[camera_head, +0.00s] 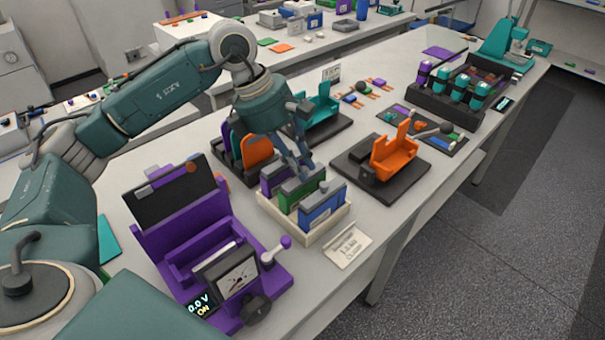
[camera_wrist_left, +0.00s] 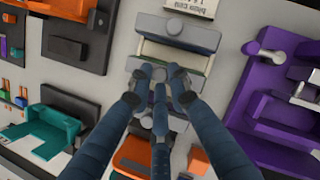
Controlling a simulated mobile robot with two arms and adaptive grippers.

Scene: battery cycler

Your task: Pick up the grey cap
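Three upright blocks, purple (camera_head: 270,179), green (camera_head: 288,193) and blue (camera_head: 322,206), stand in a cream tray (camera_head: 309,227) and have grey caps on top. I cannot tell which cap the task names. My left gripper (camera_head: 300,168) points down over the tray, close above the green block. Another grey cap (camera_wrist_left: 178,32) lies beyond. My right gripper is out of view.
A purple cycler with a gauge (camera_head: 237,277) stands in front, left of the tray. A labelled card (camera_head: 347,247) lies beside the tray. An orange holder on a black base (camera_head: 394,156) is to the right. A teal holder (camera_head: 320,106) stands behind.

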